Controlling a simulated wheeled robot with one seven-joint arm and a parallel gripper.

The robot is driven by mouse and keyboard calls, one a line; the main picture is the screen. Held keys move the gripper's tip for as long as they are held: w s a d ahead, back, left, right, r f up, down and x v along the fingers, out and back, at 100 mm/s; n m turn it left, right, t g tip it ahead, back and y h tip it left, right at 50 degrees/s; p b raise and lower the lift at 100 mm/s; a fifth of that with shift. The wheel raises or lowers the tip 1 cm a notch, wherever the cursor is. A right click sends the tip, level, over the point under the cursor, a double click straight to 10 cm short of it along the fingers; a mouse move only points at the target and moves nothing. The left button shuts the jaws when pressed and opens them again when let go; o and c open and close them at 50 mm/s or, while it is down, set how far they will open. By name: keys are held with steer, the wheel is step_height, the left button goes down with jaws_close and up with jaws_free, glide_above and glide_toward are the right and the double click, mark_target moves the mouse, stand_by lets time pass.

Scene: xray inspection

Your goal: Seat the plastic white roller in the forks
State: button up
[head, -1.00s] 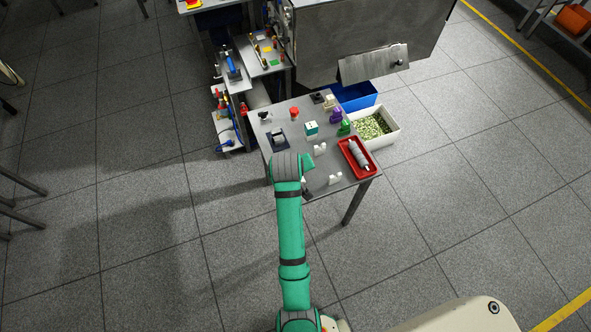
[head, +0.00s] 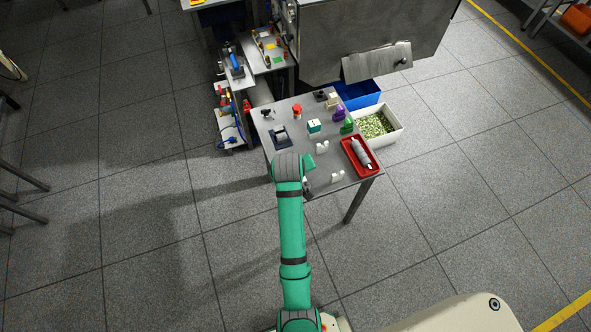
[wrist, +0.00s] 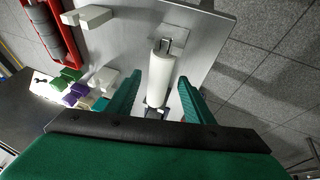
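The plastic white roller (wrist: 159,78) shows in the wrist view as a pale cylinder between my two green fingers. My gripper (wrist: 168,85) is open around it, and a narrow strip of table shows between the roller and the right finger. A thin metal piece, possibly a fork or axle end (wrist: 168,43), shows at the roller's far end over a pale square plate. A dark part shows at the near end, mostly hidden by my gripper. I cannot tell whether the roller rests in the forks.
A red tray (head: 373,168) with a grey roller (head: 361,151) lies at the table's right. Green, purple and white pieces, a red-topped piece (head: 297,110) and a dark holder (head: 274,143) stand farther back. Bins stand beyond the table.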

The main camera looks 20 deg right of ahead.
steer(key=shift+s+d, duration=0.15)
steer(key=shift+d, duration=0.05)
steer(key=v, duration=1)
steer(key=shift+r, duration=0.3)
steer(key=shift+a, duration=0.25)
steer(key=shift+s+d+f, duration=0.1)
steer(key=shift+s+d, duration=0.05)
